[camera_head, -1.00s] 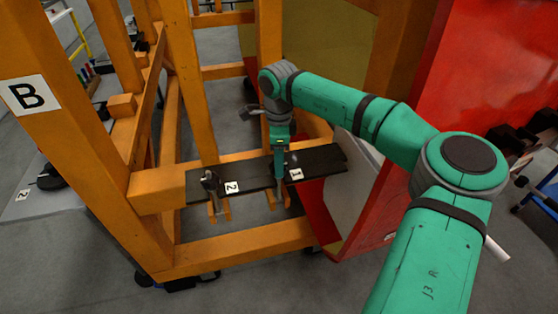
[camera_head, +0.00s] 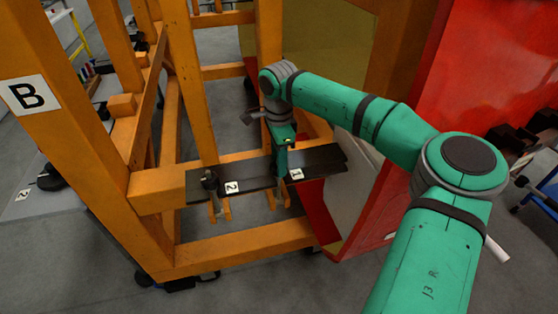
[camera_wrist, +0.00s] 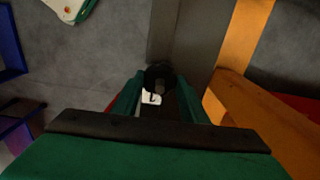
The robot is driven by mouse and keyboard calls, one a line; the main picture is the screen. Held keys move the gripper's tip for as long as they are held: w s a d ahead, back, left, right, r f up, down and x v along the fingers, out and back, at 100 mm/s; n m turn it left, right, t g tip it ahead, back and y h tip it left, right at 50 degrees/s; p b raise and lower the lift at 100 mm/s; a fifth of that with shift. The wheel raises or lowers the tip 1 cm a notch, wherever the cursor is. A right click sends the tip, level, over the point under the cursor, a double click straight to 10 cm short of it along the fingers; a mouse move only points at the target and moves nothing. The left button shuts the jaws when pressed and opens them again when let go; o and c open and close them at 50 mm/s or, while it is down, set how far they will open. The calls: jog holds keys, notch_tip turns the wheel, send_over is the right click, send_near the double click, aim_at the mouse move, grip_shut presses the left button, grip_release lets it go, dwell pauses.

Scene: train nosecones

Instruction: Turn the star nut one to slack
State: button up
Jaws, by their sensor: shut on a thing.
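Star nut one is the dark round knob (camera_wrist: 158,76) between my fingertips in the wrist view. In the head view my gripper (camera_head: 280,176) points down onto the black plate (camera_head: 258,173), beside the white label 1 (camera_head: 296,174), and hides the nut there. My gripper also shows in the wrist view (camera_wrist: 157,88), with its green fingers on both sides of the nut, shut on it. A second star nut (camera_head: 209,179) stands on the plate by the white label 2 (camera_head: 232,187).
The plate lies across an orange frame (camera_head: 235,247) with upright posts and a B sign (camera_head: 29,94). A red panel (camera_head: 480,75) stands close on the right of my arm. Grey floor lies in front.

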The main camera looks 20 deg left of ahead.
jog(key=o, duration=1)
jog(key=shift+w, duration=0.1)
jog(key=shift+o, duration=0.2)
jog(key=shift+d, duration=0.1)
jog(key=shift+r, duration=0.1)
notch_tip(320, 180, up, 11)
jog(key=shift+f, duration=0.2)
